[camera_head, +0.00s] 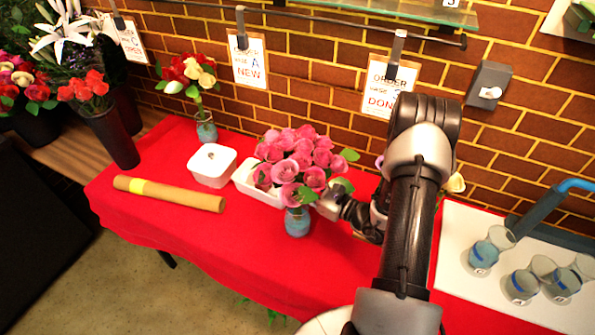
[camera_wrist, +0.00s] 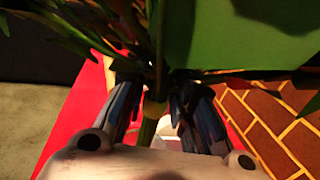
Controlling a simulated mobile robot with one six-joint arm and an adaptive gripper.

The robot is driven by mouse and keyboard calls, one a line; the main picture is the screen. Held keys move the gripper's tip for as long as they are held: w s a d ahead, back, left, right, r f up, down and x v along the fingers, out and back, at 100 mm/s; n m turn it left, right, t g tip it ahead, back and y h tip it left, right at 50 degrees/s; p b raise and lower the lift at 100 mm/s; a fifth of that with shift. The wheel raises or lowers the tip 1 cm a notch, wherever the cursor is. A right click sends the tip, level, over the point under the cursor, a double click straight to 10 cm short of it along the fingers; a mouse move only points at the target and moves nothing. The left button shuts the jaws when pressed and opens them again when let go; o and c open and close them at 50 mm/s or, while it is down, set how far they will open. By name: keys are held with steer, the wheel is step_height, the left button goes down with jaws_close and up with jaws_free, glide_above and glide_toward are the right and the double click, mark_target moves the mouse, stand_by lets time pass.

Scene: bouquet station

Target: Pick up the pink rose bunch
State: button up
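The pink rose bunch (camera_head: 300,160) stands in a small glass vase with blue contents (camera_head: 297,223) on the red-covered table. My gripper (camera_head: 328,203) reaches in from the right, just below the blooms at the height of the stems; leaves partly hide its fingers in the head view. In the wrist view my gripper (camera_wrist: 155,98) has its two dark fingers apart, one on each side of the green stems (camera_wrist: 152,125). Gaps show between the stems and the fingers. Large leaves (camera_wrist: 235,35) fill the top of the wrist view.
White tubs (camera_head: 212,165) and a brown paper roll (camera_head: 168,194) lie left of the vase. A red and cream bunch (camera_head: 188,75) stands behind them. Glasses (camera_head: 520,286) stand on a white board (camera_head: 470,225) at the right. The brick wall (camera_head: 300,70) is close behind. The front of the red table (camera_head: 235,245) is clear.

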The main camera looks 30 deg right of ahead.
jaws_close()
steer(key=shift+r, duration=0.1)
